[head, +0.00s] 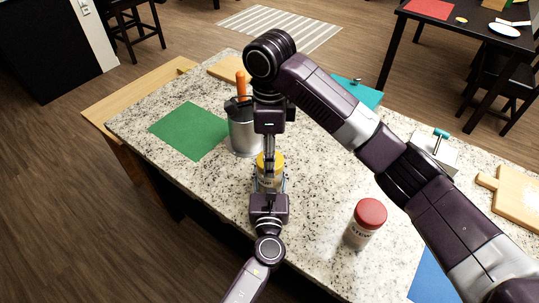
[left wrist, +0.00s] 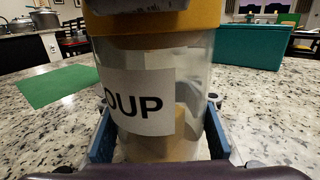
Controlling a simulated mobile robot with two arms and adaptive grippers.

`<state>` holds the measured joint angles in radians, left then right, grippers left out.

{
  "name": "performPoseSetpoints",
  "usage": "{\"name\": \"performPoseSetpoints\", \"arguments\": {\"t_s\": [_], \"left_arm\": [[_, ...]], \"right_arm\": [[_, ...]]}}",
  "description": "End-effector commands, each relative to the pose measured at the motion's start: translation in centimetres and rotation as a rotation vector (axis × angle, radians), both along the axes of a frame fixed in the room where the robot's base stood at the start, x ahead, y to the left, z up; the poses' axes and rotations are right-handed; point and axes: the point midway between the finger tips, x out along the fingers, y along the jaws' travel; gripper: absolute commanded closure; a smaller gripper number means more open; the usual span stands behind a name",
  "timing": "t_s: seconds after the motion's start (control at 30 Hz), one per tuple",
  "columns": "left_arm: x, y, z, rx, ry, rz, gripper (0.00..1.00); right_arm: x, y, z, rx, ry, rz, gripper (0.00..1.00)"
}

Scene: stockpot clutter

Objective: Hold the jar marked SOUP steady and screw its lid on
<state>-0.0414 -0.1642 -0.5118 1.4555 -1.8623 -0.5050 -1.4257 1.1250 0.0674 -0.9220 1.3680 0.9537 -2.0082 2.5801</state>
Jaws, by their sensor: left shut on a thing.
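The SOUP jar (left wrist: 150,90) is clear, with a white label reading "OUP" in the left wrist view and tan contents low inside. It stands upright. My left gripper (left wrist: 158,138) is shut around its lower body, blue fingers on both sides. The yellow lid (left wrist: 210,14) sits at the jar's mouth; how far it is threaded cannot be seen. In the head view the lid (head: 263,158) is partly hidden by my right gripper (head: 269,156), which points down from above. A grey finger overlaps the lid's near side in the left wrist view; its grip is unclear.
A metal stockpot (head: 243,137) with an orange-handled tool stands close behind left, near a green mat (head: 190,130). A red-lidded jar (head: 364,223) stands to the right. A teal box (head: 357,92) is behind; a blue mat (head: 432,282) is at front right.

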Motion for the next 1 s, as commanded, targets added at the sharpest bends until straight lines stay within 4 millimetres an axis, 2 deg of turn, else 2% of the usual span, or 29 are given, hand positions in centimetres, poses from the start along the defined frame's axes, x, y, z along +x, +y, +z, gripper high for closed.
{"name": "performPoseSetpoints", "arguments": {"t_s": [0.03,0.1,0.37,0.7,1.0], "left_arm": [[-0.1,-0.1,-0.2,0.0,0.004,-0.002,1.0],[-0.1,-0.1,-0.2,0.0,0.004,-0.002,1.0],[-0.1,0.0,-0.2,0.0,0.003,-0.001,1.0],[0.0,0.0,-0.1,0.0,0.003,-0.001,1.0],[0.0,0.0,-0.1,0.0,0.002,0.0,1.0]], "right_arm": [[0.1,0.0,0.1,0.001,-0.003,0.0,0.43],[0.0,0.0,0.1,0.001,-0.002,0.001,0.35],[0.0,0.0,0.1,-0.001,0.001,0.003,0.35],[0.0,-0.1,3.9,-0.003,-0.001,0.004,0.35],[-0.1,-0.1,4.5,-0.002,0.003,0.003,0.35]]}}
